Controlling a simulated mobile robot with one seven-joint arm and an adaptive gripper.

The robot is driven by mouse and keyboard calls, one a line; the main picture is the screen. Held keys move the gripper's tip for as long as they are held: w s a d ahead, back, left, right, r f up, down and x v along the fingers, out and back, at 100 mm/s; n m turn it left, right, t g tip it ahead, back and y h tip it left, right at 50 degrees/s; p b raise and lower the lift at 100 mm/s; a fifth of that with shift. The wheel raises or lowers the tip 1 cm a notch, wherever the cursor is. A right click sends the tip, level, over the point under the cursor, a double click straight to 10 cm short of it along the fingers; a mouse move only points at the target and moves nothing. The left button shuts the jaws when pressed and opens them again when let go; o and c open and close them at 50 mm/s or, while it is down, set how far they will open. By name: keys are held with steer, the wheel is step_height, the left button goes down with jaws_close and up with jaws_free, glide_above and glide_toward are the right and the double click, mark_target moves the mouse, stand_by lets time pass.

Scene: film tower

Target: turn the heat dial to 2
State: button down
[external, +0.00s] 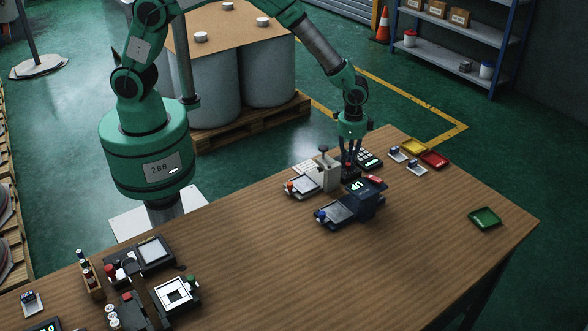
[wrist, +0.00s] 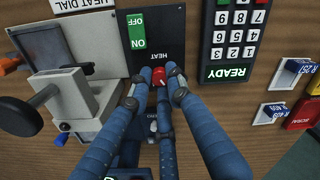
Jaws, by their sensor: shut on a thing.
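The red heat knob (wrist: 176,74) sits on a black panel (wrist: 172,35) marked HEAT. My gripper (wrist: 159,76) has its blue fingers closed around the knob, with the tips at the panel. A light pointer mark shows on the knob, but I cannot read a number beside it. A green ON/OFF marking (wrist: 137,30) lies left of the knob, upside down in the wrist view. In the external view my gripper (external: 350,160) points down at the panel, and its fingers mostly hide the knob.
A grey lever press (external: 329,172) stands close left of my gripper. A dark blue device (external: 368,203) stands in front. The keypad (wrist: 238,40) is close on the right. Coloured trays (external: 433,159) and small cards lie farther right. The middle of the wooden table (external: 280,262) is clear.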

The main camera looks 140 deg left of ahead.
mark_target(349, 164)
stand_by(0.3)
steer(key=c, duration=1.6)
jaws_free()
steer(key=shift+r, duration=0.15)
step_height(349, 164, up, 12)
steer(key=shift+f, duration=0.15)
